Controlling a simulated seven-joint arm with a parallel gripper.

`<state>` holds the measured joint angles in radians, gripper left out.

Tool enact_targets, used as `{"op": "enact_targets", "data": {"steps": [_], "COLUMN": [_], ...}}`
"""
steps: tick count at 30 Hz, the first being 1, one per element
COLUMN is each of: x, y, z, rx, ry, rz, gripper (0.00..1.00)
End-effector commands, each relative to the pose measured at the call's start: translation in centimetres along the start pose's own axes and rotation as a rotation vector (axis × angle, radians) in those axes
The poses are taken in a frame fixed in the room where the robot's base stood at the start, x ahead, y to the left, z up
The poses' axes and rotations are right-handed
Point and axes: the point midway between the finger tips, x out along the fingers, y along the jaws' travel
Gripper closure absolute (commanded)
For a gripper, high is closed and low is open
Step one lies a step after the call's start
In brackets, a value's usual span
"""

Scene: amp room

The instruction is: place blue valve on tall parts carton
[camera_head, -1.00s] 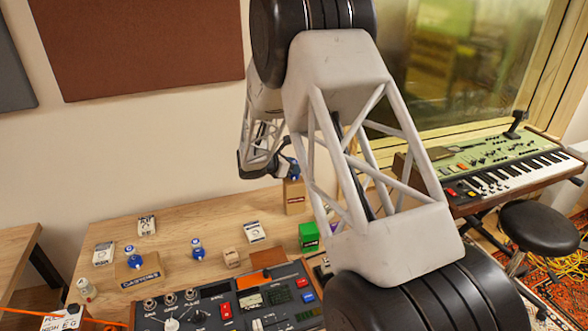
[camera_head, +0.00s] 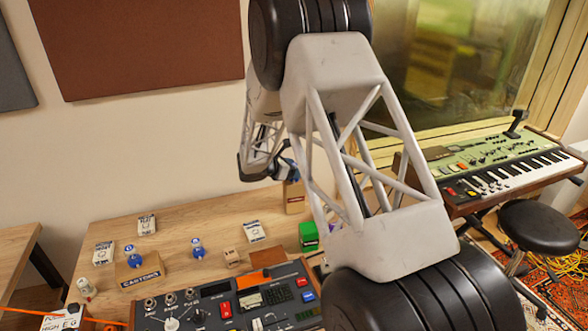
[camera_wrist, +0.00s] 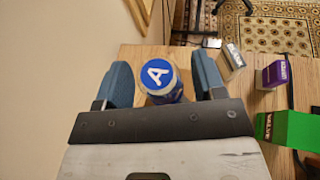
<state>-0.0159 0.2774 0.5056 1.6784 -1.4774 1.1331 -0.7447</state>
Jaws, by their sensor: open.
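My gripper (camera_wrist: 163,85) is open. A blue round-topped valve with a white letter A (camera_wrist: 158,76) is between its two blue-grey fingers in the wrist view, with a gap to the left finger. In the head view my gripper (camera_head: 272,165) is at the back of the table, by the top of a tall brown carton (camera_head: 294,197). The valve appears to be over or on this carton; its underside is hidden. Two other blue valves show: one (camera_head: 197,248) on the table, one (camera_head: 133,257) at the low CASTORS carton (camera_head: 142,275).
A green box (camera_head: 308,234), a small brown box (camera_head: 232,257) and several white label cards or boxes (camera_head: 254,231) are on the wooden table (camera_head: 190,218). A control panel (camera_head: 235,300) fills the front. A purple box (camera_wrist: 274,74) is near the green one.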

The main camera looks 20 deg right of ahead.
Motion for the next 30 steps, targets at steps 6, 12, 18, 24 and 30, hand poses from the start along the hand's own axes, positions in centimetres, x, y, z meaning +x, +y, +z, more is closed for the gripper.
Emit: {"op": "enact_targets", "data": {"steps": [6, 12, 18, 24, 30], "x": [-0.2, -1.9, -4.8, -8.2, -10.7], "y": [0.0, 0.0, 0.0, 0.1, 0.0], "z": [0.3, 0.3, 0.3, 0.3, 0.2], "rx": [0.000, 0.000, -0.001, 0.001, 0.000], "ry": [0.000, 0.000, 0.000, 0.000, 0.000], "rz": [0.000, 0.001, 0.002, 0.003, 0.002], "gripper": [0.37, 0.37, 0.37, 0.37, 0.37]}}
